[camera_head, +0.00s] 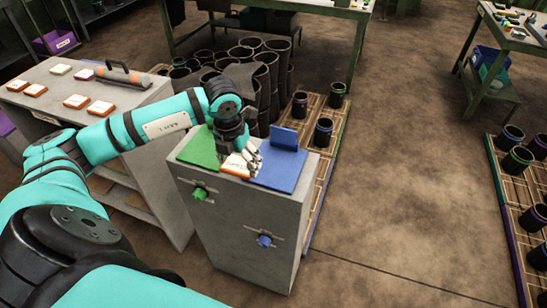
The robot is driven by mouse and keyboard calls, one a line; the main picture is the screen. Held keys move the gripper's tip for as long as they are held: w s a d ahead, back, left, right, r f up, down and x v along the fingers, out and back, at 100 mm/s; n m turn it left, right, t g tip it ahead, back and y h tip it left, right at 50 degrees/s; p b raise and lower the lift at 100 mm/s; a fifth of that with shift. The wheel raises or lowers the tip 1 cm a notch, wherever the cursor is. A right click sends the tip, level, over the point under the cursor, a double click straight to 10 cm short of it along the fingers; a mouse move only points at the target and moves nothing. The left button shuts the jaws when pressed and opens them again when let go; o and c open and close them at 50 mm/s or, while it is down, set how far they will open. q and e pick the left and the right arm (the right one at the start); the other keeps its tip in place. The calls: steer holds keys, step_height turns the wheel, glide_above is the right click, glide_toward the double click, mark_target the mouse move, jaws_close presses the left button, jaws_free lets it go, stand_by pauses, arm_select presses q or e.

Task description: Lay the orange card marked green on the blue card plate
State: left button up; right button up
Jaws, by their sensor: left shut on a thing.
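My left gripper (248,157) is shut on an orange-edged card (235,167) with a white face. The card is over the join between the green plate (197,150) and the blue card plate (280,170), on top of a grey cabinet (245,218). I cannot tell whether the card touches the cabinet top, and its marking is too small to read. The blue plate has a raised blue back piece (285,138), and its visible surface is bare. My right gripper is out of view.
A grey counter (125,92) at left holds several cards, including an orange-edged one (75,101), and a handled orange tool (120,78). Dark rubber sleeves (262,75) crowd behind the cabinet. Pallets with sleeves stand behind and at right. Brown floor (415,170) between them is clear.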

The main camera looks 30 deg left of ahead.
arm_select(q)
steer(key=p, duration=0.3)
glide_above(274, 169)
steer(key=shift+s+f, duration=0.2)
steer(key=shift+f, duration=0.15)
steer(key=shift+w+f, duration=0.1)
steer(key=shift+f, duration=0.45)
step_height(274, 169, down, 3)
steer(key=shift+r+p, duration=0.15)
steer(key=shift+p, duration=0.6)
steer(key=o, duration=1.1)
steer(key=shift+o, duration=0.2)
